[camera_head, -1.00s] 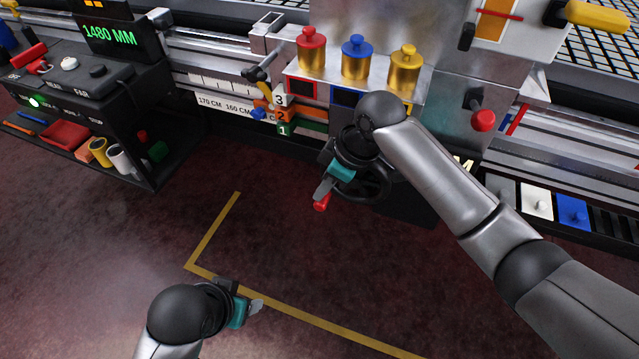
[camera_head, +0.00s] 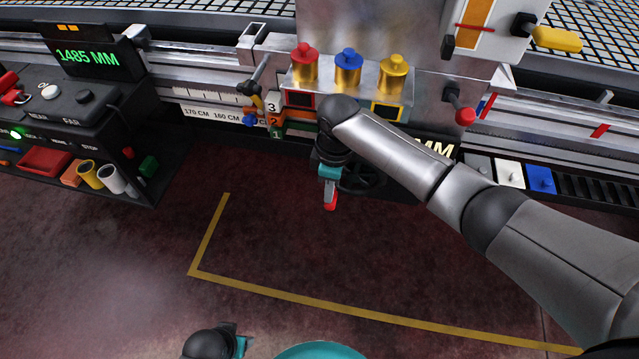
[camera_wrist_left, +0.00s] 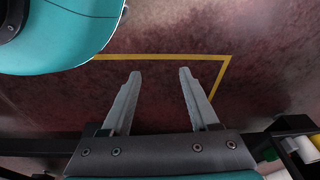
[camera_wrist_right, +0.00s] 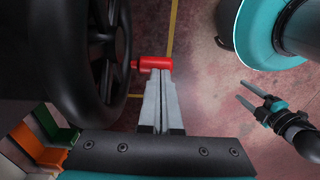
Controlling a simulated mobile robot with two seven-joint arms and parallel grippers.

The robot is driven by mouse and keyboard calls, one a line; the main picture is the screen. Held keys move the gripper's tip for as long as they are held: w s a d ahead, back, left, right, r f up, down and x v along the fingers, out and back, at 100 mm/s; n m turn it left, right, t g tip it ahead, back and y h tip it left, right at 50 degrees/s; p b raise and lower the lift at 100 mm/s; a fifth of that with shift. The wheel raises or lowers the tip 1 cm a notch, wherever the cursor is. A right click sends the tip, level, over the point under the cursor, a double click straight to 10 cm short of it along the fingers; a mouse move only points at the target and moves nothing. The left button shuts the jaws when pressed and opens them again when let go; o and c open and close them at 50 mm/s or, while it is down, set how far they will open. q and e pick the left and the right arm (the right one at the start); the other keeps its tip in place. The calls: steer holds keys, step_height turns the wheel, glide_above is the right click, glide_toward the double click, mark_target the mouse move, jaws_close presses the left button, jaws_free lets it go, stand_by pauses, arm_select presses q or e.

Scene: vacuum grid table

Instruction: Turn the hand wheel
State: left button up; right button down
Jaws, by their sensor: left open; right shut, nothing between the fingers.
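The black hand wheel (camera_head: 368,181) is on the front of the machine, partly hidden behind my right forearm and gripper in the head view. Its red handle (camera_head: 331,201) points out at the wheel's lower left. My right gripper (camera_wrist_right: 158,75) is shut with nothing between its fingers. Its tips are at the red handle (camera_wrist_right: 155,63) beside the wheel rim (camera_wrist_right: 122,50) in the right wrist view; I cannot tell whether they touch. My left gripper (camera_wrist_left: 157,72) is open and empty above the floor, away from the wheel; it also shows in the right wrist view (camera_wrist_right: 255,95).
A display (camera_head: 88,57) reads 1485 MM. Red, blue and yellow-topped brass pots (camera_head: 347,70) stand above the wheel. A red-knobbed lever (camera_head: 465,113) is to the right, a black control bench (camera_head: 150,185) to the left. The floor inside the yellow line (camera_head: 300,292) is clear.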

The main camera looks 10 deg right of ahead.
steer(key=shift+d+f+h+p, duration=0.1)
steer(key=shift+f+h+p, duration=0.1)
steer(key=shift+h+p, duration=0.2)
steer(key=shift+f+g+h, duration=0.25)
steer(key=shift+g+h, duration=0.15)
steer(key=shift+h, duration=0.1)
steer(key=shift+s+d+f+h, duration=0.1)
steer(key=shift+f+h, duration=0.1)
steer(key=shift+h, duration=0.3)
arm_select(q)
steer(key=shift+s+a+f, duration=0.4)
steer(key=shift+a+f, duration=0.15)
steer(key=shift+a, duration=0.1)
steer(key=shift+s+a+f, duration=0.35)
steer(key=shift+a+f, duration=0.2)
steer(key=shift+a, duration=0.05)
arm_select(e)
steer(key=shift+d+f+h, duration=0.15)
steer(key=shift+f+h, duration=0.05)
steer(key=shift+h, duration=0.2)
arm_select(q)
steer(key=shift+w+r, duration=0.1)
steer(key=shift+w, duration=0.05)
arm_select(e)
steer(key=shift+g, duration=0.3)
steer(key=shift+s+d+f, duration=0.1)
